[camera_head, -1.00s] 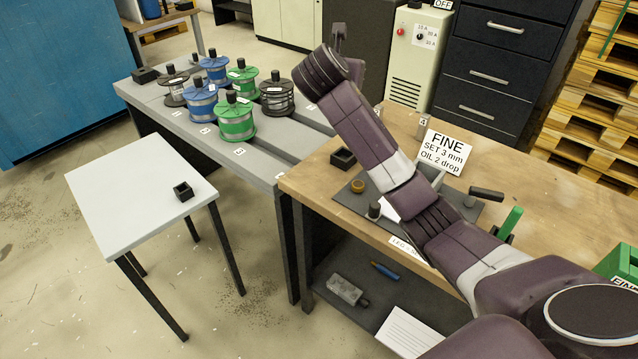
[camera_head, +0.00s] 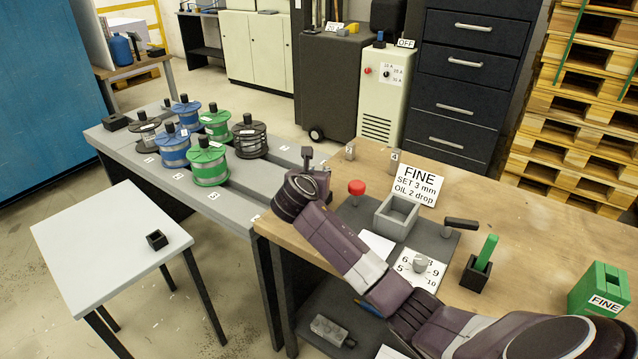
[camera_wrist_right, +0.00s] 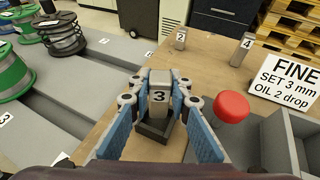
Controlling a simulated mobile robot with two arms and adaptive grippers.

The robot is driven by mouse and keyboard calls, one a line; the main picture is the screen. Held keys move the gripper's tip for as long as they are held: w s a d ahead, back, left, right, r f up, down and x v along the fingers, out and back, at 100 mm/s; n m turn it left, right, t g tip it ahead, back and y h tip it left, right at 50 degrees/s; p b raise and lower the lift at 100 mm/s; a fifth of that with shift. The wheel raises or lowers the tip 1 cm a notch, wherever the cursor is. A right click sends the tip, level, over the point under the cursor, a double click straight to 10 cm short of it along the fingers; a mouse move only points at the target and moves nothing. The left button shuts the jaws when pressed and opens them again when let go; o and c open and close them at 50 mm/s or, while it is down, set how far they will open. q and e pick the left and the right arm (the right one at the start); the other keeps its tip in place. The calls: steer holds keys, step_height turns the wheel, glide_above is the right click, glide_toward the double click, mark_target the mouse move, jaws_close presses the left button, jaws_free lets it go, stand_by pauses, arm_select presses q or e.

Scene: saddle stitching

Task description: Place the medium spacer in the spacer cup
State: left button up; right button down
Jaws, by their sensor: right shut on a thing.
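The medium spacer, a grey block marked 3 (camera_wrist_right: 159,97), stands upright between the blue-padded fingers of my right gripper (camera_wrist_right: 160,88) in the right wrist view. The gripper is shut on it. The black square spacer cup (camera_wrist_right: 150,133) is right at the spacer's lower end, on the wooden bench. The spacer's lower end appears within the cup's rim; I cannot tell whether it rests on the bottom. In the head view, my right wrist (camera_head: 303,192) hides the fingers, spacer and cup. My left gripper is not in view.
Spacers marked 2 (camera_head: 350,152) and 4 (camera_head: 394,160) stand at the bench's back edge. A red knob (camera_head: 356,187) and a grey open box (camera_head: 397,217) are close on the right. Wire spools (camera_head: 208,163) stand on the grey bench to the left.

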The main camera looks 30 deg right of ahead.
step_height(320, 180, down, 3)
steer(key=shift+r, duration=0.1)
steer(key=shift+f, duration=0.3)
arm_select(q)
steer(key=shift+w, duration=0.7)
arm_select(e)
steer(key=c, duration=1.8)
jaws_free()
steer(key=shift+f, duration=0.1)
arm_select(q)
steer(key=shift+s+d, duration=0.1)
arm_select(e)
steer(key=shift+r, duration=0.2)
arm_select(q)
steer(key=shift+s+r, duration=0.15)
arm_select(e)
steer(key=v, duration=1.2)
